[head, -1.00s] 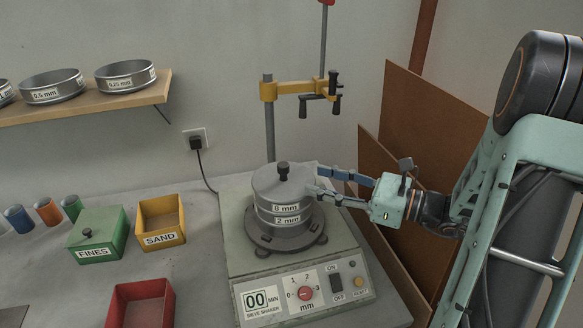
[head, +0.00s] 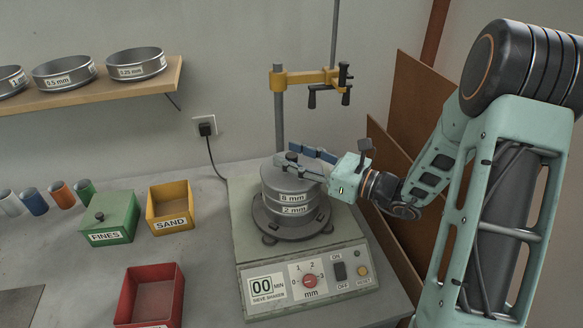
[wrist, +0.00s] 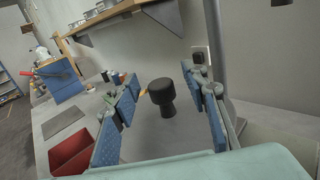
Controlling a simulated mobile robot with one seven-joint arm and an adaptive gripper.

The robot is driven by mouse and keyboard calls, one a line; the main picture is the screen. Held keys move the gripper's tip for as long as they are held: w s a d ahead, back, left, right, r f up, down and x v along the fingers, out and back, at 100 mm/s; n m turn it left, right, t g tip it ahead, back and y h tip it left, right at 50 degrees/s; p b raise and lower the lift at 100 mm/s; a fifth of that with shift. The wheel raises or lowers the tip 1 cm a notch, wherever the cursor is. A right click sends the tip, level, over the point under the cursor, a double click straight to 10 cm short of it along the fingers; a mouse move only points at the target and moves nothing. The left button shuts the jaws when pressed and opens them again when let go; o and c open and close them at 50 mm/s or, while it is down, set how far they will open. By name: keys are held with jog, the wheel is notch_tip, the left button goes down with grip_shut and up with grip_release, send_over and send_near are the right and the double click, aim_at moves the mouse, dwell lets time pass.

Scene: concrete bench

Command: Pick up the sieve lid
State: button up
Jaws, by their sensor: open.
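The sieve lid (head: 274,176) is a grey metal disc with a black knob (head: 292,157). It sits on the sieve stack (head: 292,204), labelled 8 mm and 2 mm, on the sieve shaker. My gripper (head: 297,155) is open at the height of the knob, its blue-padded fingers reaching in from the right. In the wrist view the knob (wrist: 162,97) stands upright between the two fingers, with gaps on both sides. In the head view the near finger partly covers the lid's top.
The shaker's post with its yellow clamp arm (head: 305,78) rises behind the stack. Brown boards (head: 405,175) stand to the right. A green FINES box (head: 110,218), a yellow SAND box (head: 171,222) and a red box (head: 133,305) are on the left. A sieve shelf (head: 95,96) hangs above.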

jog(key=shift+a, duration=0.1)
grip_shut()
jog(key=shift+r, duration=0.1)
dwell(0.4)
